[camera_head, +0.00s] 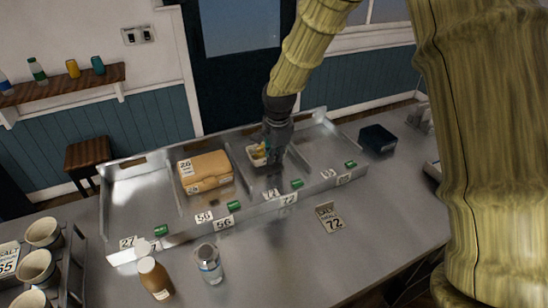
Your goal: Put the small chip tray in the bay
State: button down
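The small chip tray (256,158), a pale tray with yellowish contents, shows in a middle compartment of the long metal divided bay unit (222,226). My gripper (272,156) points down over the right side of the tray and hides part of it. The dark fingers are small and overlap the tray, so I cannot tell whether they grip it or whether the tray touches the bay floor. Number labels and green tags line the unit's front edge; one label near the tray's compartment reads 72.
A tan box (205,171) occupies the compartment to the left. A black container (377,139) is at right. Cups (37,267) fill a rack at left.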

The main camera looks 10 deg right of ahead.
jog(key=shift+f, duration=0.8)
jog(key=shift+f, duration=0.2)
jog(key=c, duration=1.6)
grip_release()
jog(key=shift+c, duration=0.2)
jog(key=shift+r, duration=0.15)
notch_tip(320, 180, up, 12)
jog(key=s+b, duration=0.1)
jog(key=b, duration=0.1)
jog(key=shift+s+d+b, duration=0.2)
jog(key=shift+s+b, duration=0.1)
jog(key=shift+s, duration=0.05)
